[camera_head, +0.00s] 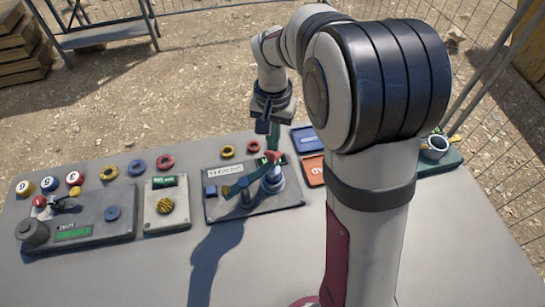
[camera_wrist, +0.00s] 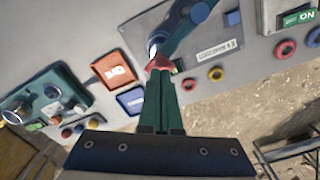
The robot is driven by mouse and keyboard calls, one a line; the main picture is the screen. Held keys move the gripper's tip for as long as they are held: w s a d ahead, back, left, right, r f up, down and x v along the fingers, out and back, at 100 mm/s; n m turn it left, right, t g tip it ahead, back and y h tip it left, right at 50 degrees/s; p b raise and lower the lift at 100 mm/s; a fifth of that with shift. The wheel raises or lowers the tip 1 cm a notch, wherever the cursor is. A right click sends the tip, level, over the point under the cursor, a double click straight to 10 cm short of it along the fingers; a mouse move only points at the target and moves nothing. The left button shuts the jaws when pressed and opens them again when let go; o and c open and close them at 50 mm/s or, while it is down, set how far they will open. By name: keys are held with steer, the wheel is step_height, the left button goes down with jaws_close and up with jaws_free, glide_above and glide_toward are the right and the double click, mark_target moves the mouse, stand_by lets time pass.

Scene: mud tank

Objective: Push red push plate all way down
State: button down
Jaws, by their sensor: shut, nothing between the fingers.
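The red push plate (camera_head: 272,156) sits at the raised end of a blue-green lever (camera_head: 238,187) on a grey panel (camera_head: 290,201). A blue-grey post (camera_head: 273,180) stands beneath that end. My gripper (camera_head: 273,149) is shut and empty, pointing down at the plate from above. In the wrist view the plate (camera_wrist: 158,64) shows just beyond the shut green fingertips (camera_wrist: 162,72), which partly cover it. They look very close; I cannot tell whether they touch.
Left of the lever panel is a small switch box (camera_head: 167,207), then a wider control box (camera_head: 85,220). Loose rings and balls line the back. Blue (camera_head: 303,138) and orange (camera_head: 313,170) trays lie right. The table front (camera_head: 150,280) is clear.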

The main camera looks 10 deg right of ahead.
mark_target(273, 153)
steer(key=shift+f, duration=2)
stand_by(1.6)
stand_by(1.4)
step_height(273, 153, up, 8)
steer(key=shift+f, duration=0.15)
stand_by(0.5)
steer(key=shift+s+r, duration=0.3)
steer(key=shift+r, duration=0.05)
steer(key=s+a+y, duration=0.1)
steer(key=s, duration=1.1)
steer(key=s+a, duration=0.2)
steer(key=s, duration=1.1)
steer(key=shift+a+r+y, duration=0.2)
steer(key=shift+a+y, duration=0.05)
steer(key=shift+y, duration=0.15)
